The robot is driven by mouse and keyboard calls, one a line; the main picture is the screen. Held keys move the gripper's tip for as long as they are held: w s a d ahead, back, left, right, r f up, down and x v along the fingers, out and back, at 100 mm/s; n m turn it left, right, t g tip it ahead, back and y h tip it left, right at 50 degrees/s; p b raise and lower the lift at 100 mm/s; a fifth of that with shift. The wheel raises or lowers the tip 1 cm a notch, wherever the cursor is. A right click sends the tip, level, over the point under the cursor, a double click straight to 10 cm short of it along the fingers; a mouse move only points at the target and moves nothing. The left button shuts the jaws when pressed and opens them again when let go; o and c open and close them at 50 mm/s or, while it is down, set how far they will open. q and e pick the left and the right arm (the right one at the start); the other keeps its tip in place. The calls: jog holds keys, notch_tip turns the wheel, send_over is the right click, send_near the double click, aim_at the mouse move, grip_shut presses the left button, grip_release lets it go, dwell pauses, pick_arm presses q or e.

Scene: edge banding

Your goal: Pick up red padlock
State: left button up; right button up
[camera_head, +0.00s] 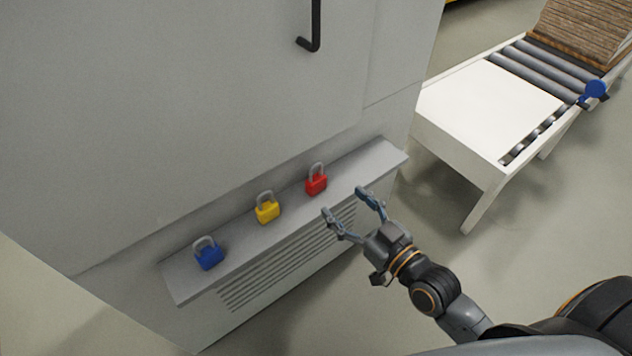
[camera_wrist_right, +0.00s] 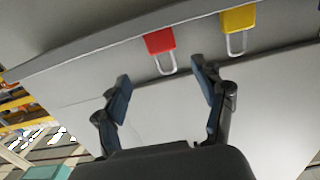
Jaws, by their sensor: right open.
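The red padlock (camera_head: 316,185) stands upright on a narrow grey ledge (camera_head: 378,166), its grey shackle on top. My right gripper (camera_head: 343,202) is open and empty, just in front of the ledge, close to the red padlock and apart from it. In the right wrist view, which looks upside down, the red padlock (camera_wrist_right: 160,41) lies ahead of the gap between the open fingers (camera_wrist_right: 163,87). My left gripper is in neither view.
A yellow padlock (camera_head: 268,210) and a blue padlock (camera_head: 208,255) stand on the same ledge to the left. The grey cabinet (camera_head: 200,110) rises behind them, with a black handle (camera_head: 314,30). A white table with rollers (camera_head: 495,105) stands at the right.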

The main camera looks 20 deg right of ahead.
aim_at(319, 182)
jog(key=x, duration=0.3)
jog(key=shift+w+a, duration=0.1)
jog(key=shift+w, duration=0.05)
jog(key=x, duration=0.5)
jog(key=shift+a+f+b, duration=0.15)
jog(key=shift+f+b, duration=0.15)
jog(key=shift+b, duration=0.05)
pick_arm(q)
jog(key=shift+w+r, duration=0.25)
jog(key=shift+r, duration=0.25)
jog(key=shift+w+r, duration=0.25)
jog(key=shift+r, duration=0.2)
pick_arm(e)
jog(key=c, duration=1.3)
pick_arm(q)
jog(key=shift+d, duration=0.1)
pick_arm(e)
jog(key=shift+o, duration=0.2)
jog(key=shift+r, duration=0.1)
